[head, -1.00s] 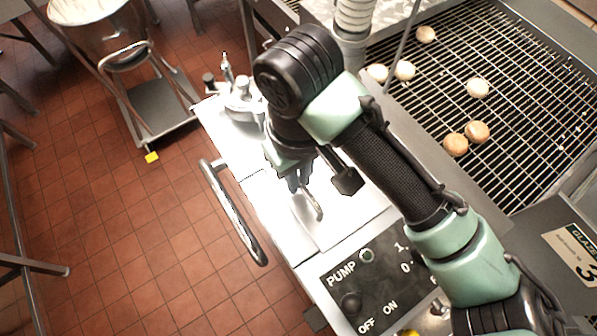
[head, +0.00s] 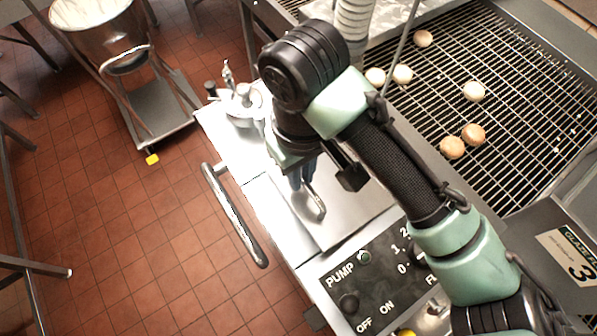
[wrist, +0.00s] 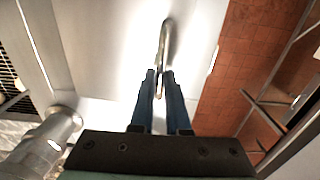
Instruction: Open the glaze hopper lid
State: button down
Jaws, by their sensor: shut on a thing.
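The glaze hopper lid (head: 345,222) is a flat steel panel on the machine's top, beside the pump panel. It also shows in the wrist view as a bright, glaring plate (wrist: 105,45). A bent metal bar handle (head: 317,204) stands on the lid. My gripper (head: 302,186) is over the lid with its blue fingers pointing down, shut on the handle. In the wrist view my gripper (wrist: 160,78) has its two fingers on either side of the handle (wrist: 167,32). My arm hides the lid's far right part. I cannot tell whether the lid is tilted.
A pump control panel (head: 375,285) adjoins the lid. A curved rail (head: 236,217) projects over the tiled floor at left. A wire grate (head: 500,110) with several doughnuts lies at right. A steel bowl (head: 95,25) stands on a trolley at upper left.

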jog(key=shift+w+d+r+p, duration=0.2)
jog(key=shift+r+p, duration=0.1)
jog(key=shift+r, duration=0.15)
jog(key=shift+w+d+r+p, duration=0.15)
jog(key=shift+r+p, duration=0.15)
jog(key=shift+r, duration=0.2)
jog(key=shift+w+d+r+p, duration=0.1)
jog(key=shift+d+r+p, duration=0.15)
jog(key=shift+r, duration=0.2)
jog(key=w+d+r+p, duration=0.2)
jog(key=w+d, duration=0.3)
jog(key=d, duration=0.3)
jog(key=w+d+r+p, duration=0.1)
jog(key=w+d+r, duration=0.2)
jog(key=w+d, duration=0.3)
jog(key=shift+w+d+r+p, duration=0.3)
jog(key=shift+d+r+p, duration=0.05)
jog(key=shift+d, duration=0.7)
dwell(1.2)
jog(key=c, duration=0.7)
grip_release()
